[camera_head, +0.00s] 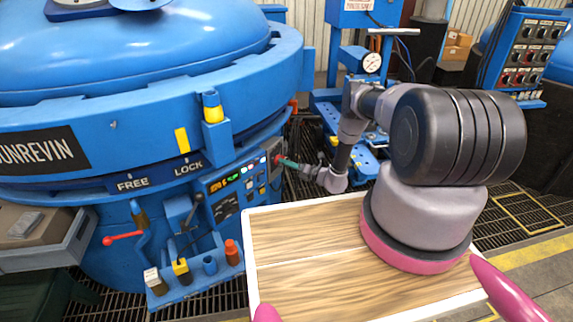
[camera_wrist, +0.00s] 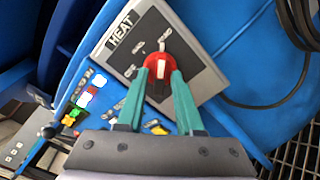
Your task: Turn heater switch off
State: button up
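The heater switch is a round red knob (camera_wrist: 152,67) with a white pointer mark, on a grey plate (camera_wrist: 205,78) labelled HEAT. The small position labels around it are hard to read. My gripper (camera_wrist: 160,73) has two teal fingers, one on each side of the knob, with a gap between them. I cannot tell whether the fingertips touch the knob's rim. In the head view my gripper (camera_head: 285,161) reaches left to the side of the furnace control panel, and the switch is small and partly hidden there.
The blue furnace (camera_head: 140,60) fills the left. Its control panel (camera_head: 236,184) has lit coloured buttons, which also show in the wrist view (camera_wrist: 84,98). A blue shelf (camera_head: 195,280) with levers and bottles is below. Black cables (camera_wrist: 270,75) hang right of the plate.

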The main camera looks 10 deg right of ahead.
grip_shut()
jog(key=shift+n, duration=0.3)
jog(key=shift+f+n, duration=0.1)
jog(key=shift+n, duration=9.6)
jog(key=shift+o, duration=1.9)
grip_release()
